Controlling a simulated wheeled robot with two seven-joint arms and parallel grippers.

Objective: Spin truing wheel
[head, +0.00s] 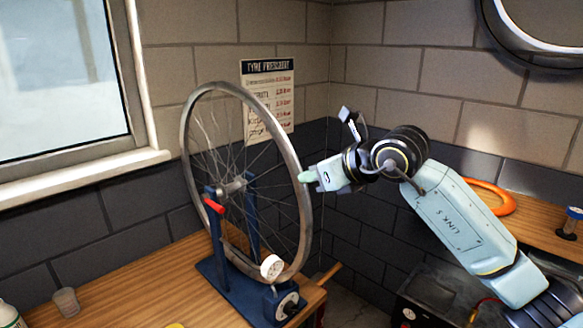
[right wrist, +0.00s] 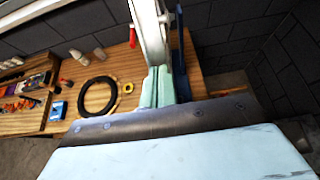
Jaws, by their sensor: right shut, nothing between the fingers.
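The truing wheel (head: 291,163) is a grey spoked rim standing upright in a blue truing stand (head: 238,285) on the wooden bench. A red lever (head: 214,206) sits by its hub, and round dial gauges (head: 271,266) sit low near the rim. My right gripper (head: 306,177) is shut and empty, with its tips at the right side of the rim, very close to it; I cannot tell if they touch. In the right wrist view, the shut fingers (right wrist: 158,86) point at the rim (right wrist: 150,35), which rises just beyond them. My left gripper is in neither view.
A tyre pressure poster (head: 268,95) hangs behind the wheel. A small cup (head: 66,302) stands at the bench's left. In the right wrist view, a black ring (right wrist: 98,97) and a yellow item (right wrist: 128,87) lie on the bench. An orange ring (head: 492,197) lies on the right-hand surface.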

